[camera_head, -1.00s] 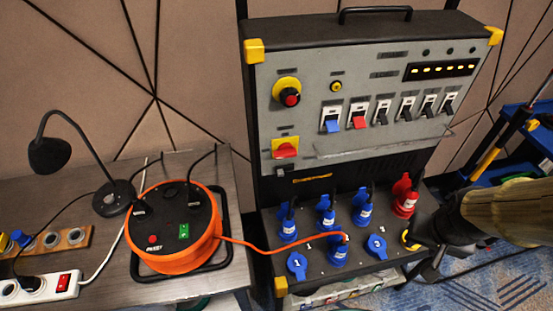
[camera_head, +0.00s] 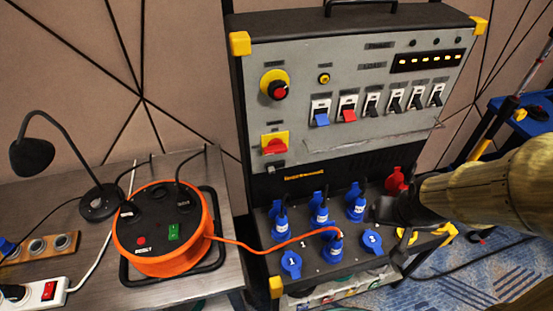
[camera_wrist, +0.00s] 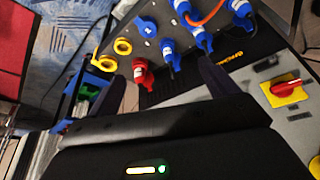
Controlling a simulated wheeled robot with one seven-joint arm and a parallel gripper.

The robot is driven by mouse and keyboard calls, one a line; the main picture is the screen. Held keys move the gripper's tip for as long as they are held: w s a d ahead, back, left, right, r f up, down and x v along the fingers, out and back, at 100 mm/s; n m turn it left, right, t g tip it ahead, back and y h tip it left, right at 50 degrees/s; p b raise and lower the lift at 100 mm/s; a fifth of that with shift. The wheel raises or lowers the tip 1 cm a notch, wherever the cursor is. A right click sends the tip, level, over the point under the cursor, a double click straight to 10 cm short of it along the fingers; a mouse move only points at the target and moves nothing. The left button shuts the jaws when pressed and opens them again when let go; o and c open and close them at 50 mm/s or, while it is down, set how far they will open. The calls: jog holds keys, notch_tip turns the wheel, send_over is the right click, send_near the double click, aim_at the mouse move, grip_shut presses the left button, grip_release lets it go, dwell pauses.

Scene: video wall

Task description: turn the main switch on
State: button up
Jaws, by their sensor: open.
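A red rotary switch (camera_head: 275,146) on a yellow plate sits low at the left of the grey panel. It also shows at the right edge of the wrist view (camera_wrist: 285,89), with its red handle lying roughly level there. Above it is a red-and-black round knob (camera_head: 277,89) on a yellow ring. Which is labelled main switch cannot be read. My gripper (camera_head: 390,210) is in front of the sockets at the right of the box, away from the red switch. Its dark fingers (camera_wrist: 165,82) are spread and empty in the wrist view.
Blue plugs (camera_head: 319,217) and a red plug (camera_head: 396,180) stick up from the socket shelf near my gripper. An orange cable (camera_head: 265,249) runs from the cable reel (camera_head: 160,266) on the left table. Several rocker switches (camera_head: 372,106) line the panel.

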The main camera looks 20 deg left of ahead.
jog(key=w+a+f+n+t+y+b, duration=0.2)
jog(key=w+a+f+t+y+b, duration=0.15)
jog(key=a+b, duration=0.55)
jog(key=w+a+f+n+t+y+b, duration=0.25)
jog(key=a+t+b, duration=0.25)
jog(key=a+b, duration=0.4)
jog(key=s+a+y+b, duration=0.1)
jog(key=b, duration=0.1)
jog(key=s+a+t+y+b, duration=0.1)
jog(key=b, duration=0.2)
jog(key=s+a+n+t+y+b, duration=0.1)
jog(key=a+b, duration=0.1)
jog(key=b, duration=0.1)
jog(key=shift+a+r+t, duration=0.1)
jog(key=shift+r+t, duration=0.15)
jog(key=shift+r, duration=0.05)
jog(key=shift+w, duration=0.1)
jog(key=p+x, duration=0.4)
jog(key=p, duration=0.3)
jog(key=shift+w+a+r, duration=0.15)
jog(key=shift+w+a, duration=0.05)
jog(key=shift+w, duration=0.1)
jog(key=p, duration=0.4)
jog(key=shift+w+a, duration=0.25)
jog(key=shift+w, duration=0.1)
